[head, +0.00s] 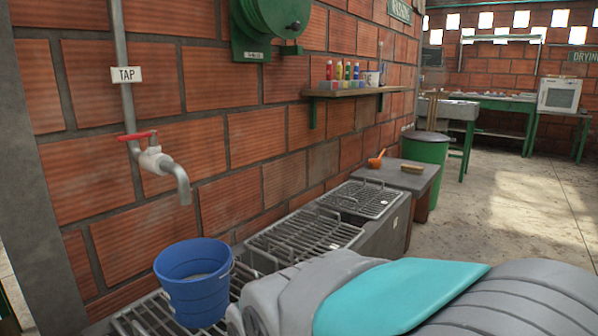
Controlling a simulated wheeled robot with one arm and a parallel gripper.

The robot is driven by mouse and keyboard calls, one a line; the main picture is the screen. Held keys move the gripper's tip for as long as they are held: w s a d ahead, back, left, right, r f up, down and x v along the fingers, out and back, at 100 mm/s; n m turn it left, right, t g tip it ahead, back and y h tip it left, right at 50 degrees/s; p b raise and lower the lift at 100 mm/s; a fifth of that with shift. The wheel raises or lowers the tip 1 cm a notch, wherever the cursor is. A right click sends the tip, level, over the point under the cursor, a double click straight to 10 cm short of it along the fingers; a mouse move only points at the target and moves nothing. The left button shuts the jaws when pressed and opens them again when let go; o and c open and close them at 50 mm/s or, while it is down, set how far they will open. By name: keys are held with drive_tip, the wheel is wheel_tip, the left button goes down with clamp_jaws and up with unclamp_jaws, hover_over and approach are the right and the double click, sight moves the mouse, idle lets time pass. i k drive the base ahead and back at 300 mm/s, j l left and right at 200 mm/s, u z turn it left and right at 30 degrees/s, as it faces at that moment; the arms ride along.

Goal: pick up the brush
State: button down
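A small tan block-shaped thing that looks like the brush (413,169) lies on the grey table (428,178) past the row of metal racks. It is small in the picture, and its bristles cannot be made out clearly. An orange scoop (377,159) lies on the same table, to its left. My gripper is not in view. A large grey and teal part, which seems to be my arm, fills the bottom right and is well apart from the table in the picture.
A blue bucket (194,283) stands on a rack under the tap (164,167). Metal racks (303,235) run along the brick wall. A shelf (354,91) holds small bottles. A green bin (425,149) stands behind the table. The concrete floor at right is clear.

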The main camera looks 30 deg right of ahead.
sight(406, 168)
drive_tip(key=z, duration=1.75)
drive_tip(key=l, duration=0.75)
drive_tip(key=i+l, duration=0.1)
drive_tip(key=l, duration=0.65)
drive_tip(key=i+l, duration=1.25)
drive_tip(key=l, duration=0.15)
drive_tip(key=i, duration=2.2)
drive_tip(key=i+j, duration=1.5)
drive_tip(key=k+j+u, duration=0.05)
drive_tip(key=j, duration=0.05)
